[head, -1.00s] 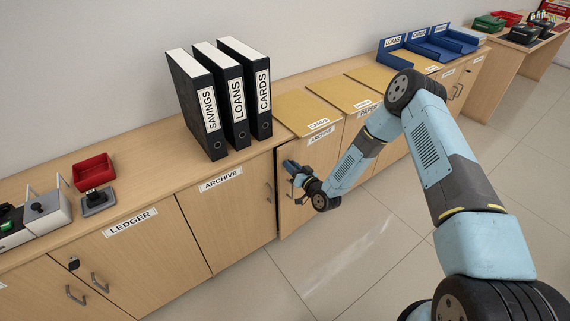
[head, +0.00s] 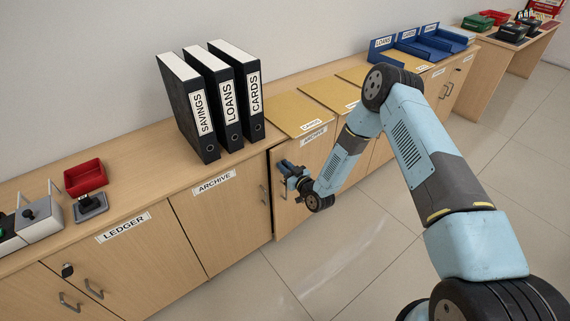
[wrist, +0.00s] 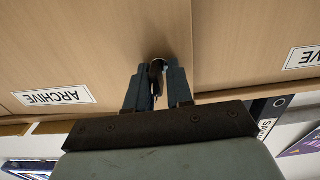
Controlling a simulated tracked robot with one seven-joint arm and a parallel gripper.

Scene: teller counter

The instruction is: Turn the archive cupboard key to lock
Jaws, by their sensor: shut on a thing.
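The archive cupboard has two wooden doors, the left door (head: 222,222) and the right door (head: 312,165), each with an ARCHIVE label. The key (wrist: 157,76) is a small dark metal piece at the door face, close to the seam between the doors in the wrist view. My gripper (wrist: 159,82) is shut on the key, one finger on each side of it. In the head view my gripper (head: 284,168) is at the upper left of the right door and hides the key. The key's exact angle is hard to tell.
Black binders (head: 221,100) stand on the counter above the left door. Folders (head: 299,115) lie flat to their right. The tiled floor (head: 350,250) in front of the cupboard is clear.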

